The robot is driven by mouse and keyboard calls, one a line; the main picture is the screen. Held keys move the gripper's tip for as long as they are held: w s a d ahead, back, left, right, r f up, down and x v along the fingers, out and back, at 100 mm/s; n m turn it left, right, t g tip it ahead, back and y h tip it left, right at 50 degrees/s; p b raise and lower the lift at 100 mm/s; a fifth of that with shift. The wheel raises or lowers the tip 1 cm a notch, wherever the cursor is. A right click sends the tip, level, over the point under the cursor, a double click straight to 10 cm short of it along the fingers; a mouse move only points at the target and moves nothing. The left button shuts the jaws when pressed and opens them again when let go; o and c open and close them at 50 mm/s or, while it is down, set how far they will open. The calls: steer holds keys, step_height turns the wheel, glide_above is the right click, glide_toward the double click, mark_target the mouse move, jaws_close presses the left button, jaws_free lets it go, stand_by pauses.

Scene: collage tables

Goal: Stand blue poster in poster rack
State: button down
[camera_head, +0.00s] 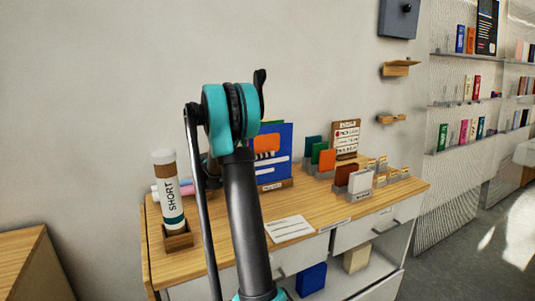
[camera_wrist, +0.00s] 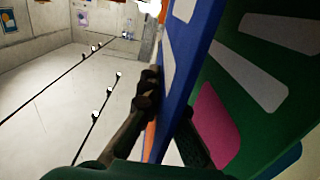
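The blue poster (camera_head: 283,160), with an orange patch and white bars, stands upright at the wooden poster rack (camera_head: 277,185) on the table. Whether its lower edge is fully in a slot cannot be told. In the wrist view the blue poster (camera_wrist: 190,62) runs edge-on between the fingers of my gripper (camera_wrist: 166,108), which looks shut on it. In the head view my arm hides the gripper and the poster's left part. A green poster (camera_wrist: 245,75) with pale and pink shapes is close on the right in the wrist view.
A white tube marked SHORT (camera_head: 170,195) stands in a wooden holder at the table's left. Several coloured cards (camera_head: 327,158) and a menu-like board (camera_head: 346,137) stand to the right. A white sheet (camera_head: 289,228) lies at the front. Shelves (camera_head: 465,102) line the right wall.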

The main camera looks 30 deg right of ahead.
steer(key=c, duration=1.6)
jaws_free()
steer(key=shift+c, duration=0.2)
steer(key=shift+a, duration=0.15)
steer(key=a, duration=0.7)
steer(key=shift+w+a, duration=0.15)
steer(key=shift+w, duration=0.05)
